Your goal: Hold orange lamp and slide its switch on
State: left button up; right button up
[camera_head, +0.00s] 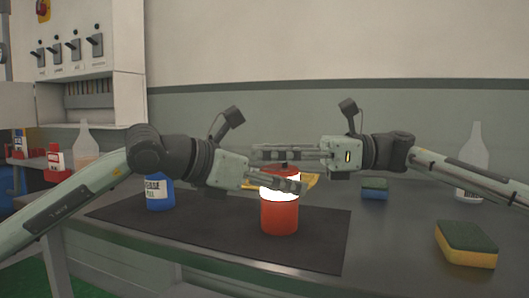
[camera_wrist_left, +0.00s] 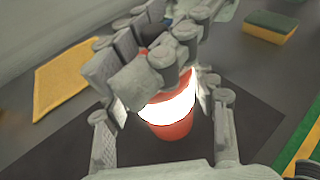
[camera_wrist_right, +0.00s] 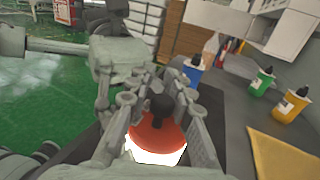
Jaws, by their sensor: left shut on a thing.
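The orange-red lamp (camera_head: 280,218) stands upright on the dark mat, with its middle band glowing bright white. My left gripper (camera_head: 292,186) is shut on the lamp around that band; the left wrist view also shows the lamp (camera_wrist_left: 170,130) between its fingers. My right gripper (camera_head: 262,153) is just above the lamp's top. In the right wrist view its fingers stand apart on both sides of the black top knob (camera_wrist_right: 159,106), with the orange lid below. Whether a finger touches the knob is not clear.
The dark mat (camera_head: 120,213) lies on the grey bench. A blue bottle (camera_head: 159,193) stands on the left of it. A yellow cloth (camera_head: 312,181) lies behind the lamp. A blue sponge (camera_head: 375,189), a green-yellow sponge (camera_head: 466,244) and a clear bottle (camera_head: 474,160) are to the right.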

jog(key=shift+o, duration=1)
jog(key=shift+a, duration=0.1)
pick_arm(q)
jog(key=shift+s, duration=0.1)
pick_arm(e)
jog(key=shift+r, duration=0.15)
pick_arm(q)
jog(key=shift+d, duration=0.1)
pick_arm(e)
notch_tip(320, 180, up, 10)
pick_arm(q)
jog(key=o, duration=1.6)
